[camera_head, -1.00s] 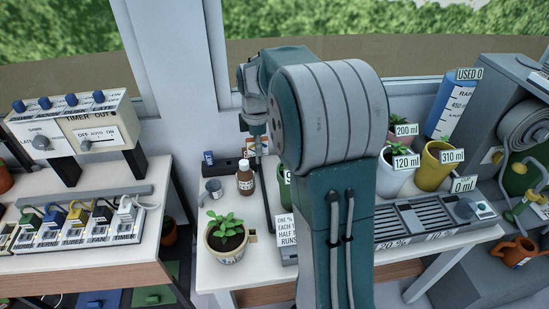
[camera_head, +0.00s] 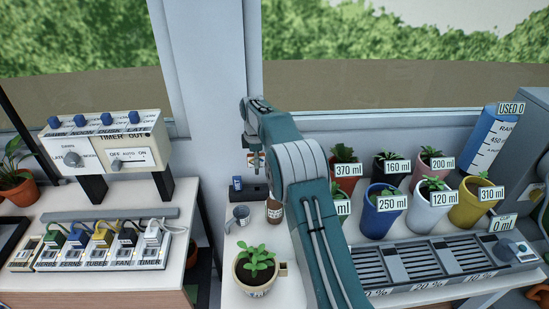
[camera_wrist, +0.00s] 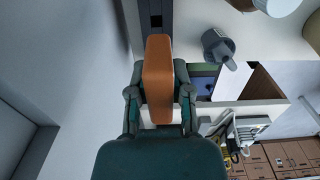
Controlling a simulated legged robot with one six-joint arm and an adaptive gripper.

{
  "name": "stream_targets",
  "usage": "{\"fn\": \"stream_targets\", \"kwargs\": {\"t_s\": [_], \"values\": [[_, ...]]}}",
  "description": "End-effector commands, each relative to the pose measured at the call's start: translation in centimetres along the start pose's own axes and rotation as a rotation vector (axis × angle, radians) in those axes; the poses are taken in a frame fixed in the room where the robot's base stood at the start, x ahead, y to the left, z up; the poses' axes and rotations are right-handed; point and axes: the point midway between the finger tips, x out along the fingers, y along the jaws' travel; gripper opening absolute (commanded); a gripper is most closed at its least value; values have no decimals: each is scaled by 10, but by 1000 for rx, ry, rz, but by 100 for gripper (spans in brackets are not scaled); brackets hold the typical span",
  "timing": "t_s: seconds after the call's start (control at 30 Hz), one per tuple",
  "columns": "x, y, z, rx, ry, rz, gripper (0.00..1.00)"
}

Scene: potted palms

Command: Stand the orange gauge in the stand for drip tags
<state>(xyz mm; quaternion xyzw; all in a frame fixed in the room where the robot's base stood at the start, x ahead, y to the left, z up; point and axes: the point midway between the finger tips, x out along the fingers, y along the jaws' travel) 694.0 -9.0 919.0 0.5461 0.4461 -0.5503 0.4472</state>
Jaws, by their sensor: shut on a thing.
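My gripper (camera_wrist: 158,92) is shut on the orange gauge (camera_wrist: 158,65), which sticks out past the fingertips in the wrist view. In the head view my gripper (camera_head: 256,163) hangs over the back of the right table, in front of the wall post; the gauge is too small to make out clearly there. Below it a low dark block (camera_head: 262,191) lies along the back of the table, likely the stand for drip tags. Its dark surface with a small square opening (camera_wrist: 155,20) shows just past the gauge in the wrist view. I cannot tell whether the gauge touches it.
A blue item (camera_head: 237,184) is at the block's left end. Several labelled pots and a grey slotted tray (camera_head: 430,262) fill the right side. A timer panel (camera_head: 108,145) stands left.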

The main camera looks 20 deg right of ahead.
Motion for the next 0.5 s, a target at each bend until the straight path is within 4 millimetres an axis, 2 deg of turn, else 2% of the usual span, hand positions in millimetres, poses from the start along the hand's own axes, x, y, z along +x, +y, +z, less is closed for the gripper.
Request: {"fn": "stream_targets", "kwargs": {"t_s": [0.13,0.5], "values": [[7,4,-10,-10,0,1,0],[9,4,-11,-11,0,1,0]]}}
